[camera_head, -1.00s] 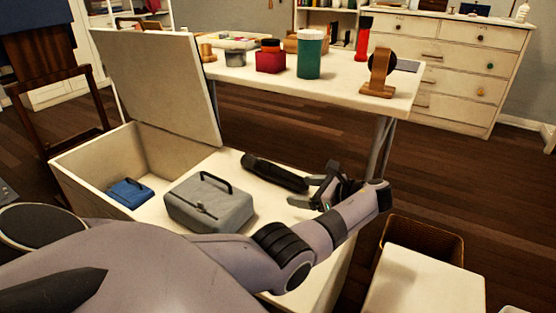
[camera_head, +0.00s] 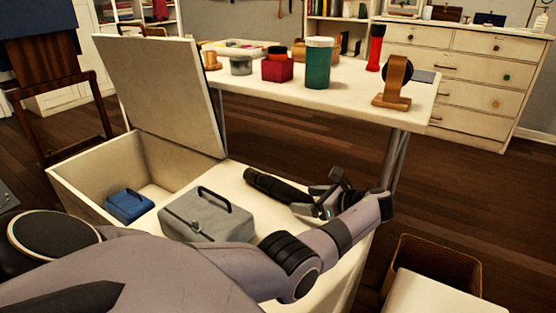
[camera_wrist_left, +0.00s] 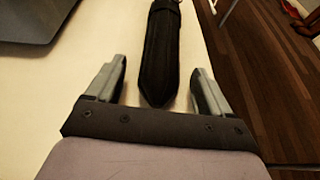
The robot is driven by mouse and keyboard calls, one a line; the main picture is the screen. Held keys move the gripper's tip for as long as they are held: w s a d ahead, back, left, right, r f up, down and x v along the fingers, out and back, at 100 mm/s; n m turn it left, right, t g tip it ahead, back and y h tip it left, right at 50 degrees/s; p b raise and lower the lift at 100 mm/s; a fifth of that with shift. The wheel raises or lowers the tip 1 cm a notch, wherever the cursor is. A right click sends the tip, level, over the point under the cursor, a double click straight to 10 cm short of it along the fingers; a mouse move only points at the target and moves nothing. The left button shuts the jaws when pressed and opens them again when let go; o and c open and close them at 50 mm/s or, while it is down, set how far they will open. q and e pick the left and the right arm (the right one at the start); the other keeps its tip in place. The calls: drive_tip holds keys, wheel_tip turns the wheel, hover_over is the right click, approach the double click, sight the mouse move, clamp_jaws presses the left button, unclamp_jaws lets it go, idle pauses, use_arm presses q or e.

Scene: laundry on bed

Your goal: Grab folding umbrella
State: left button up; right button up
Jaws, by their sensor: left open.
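The folding umbrella (camera_head: 276,188) is black and lies on the white bench top (camera_head: 242,199), to the right of a grey case. My left gripper (camera_head: 318,196) is at the umbrella's right end in the head view. In the left wrist view the umbrella (camera_wrist_left: 161,55) runs lengthwise, its near tip reaching between the two open fingers (camera_wrist_left: 158,85). There is a gap between the umbrella and each finger, and nothing is gripped. My right gripper is not in view.
A grey case (camera_head: 207,216) sits left of the umbrella and a blue box (camera_head: 129,206) lies in the open compartment. The raised lid (camera_head: 160,95) stands behind. A table (camera_head: 350,100) with jars is beyond, and a wicker bin (camera_head: 436,265) is at the lower right.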

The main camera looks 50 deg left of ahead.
use_arm(q)
drive_tip(key=shift+x, duration=0.85)
drive_tip(key=c, duration=1.3)
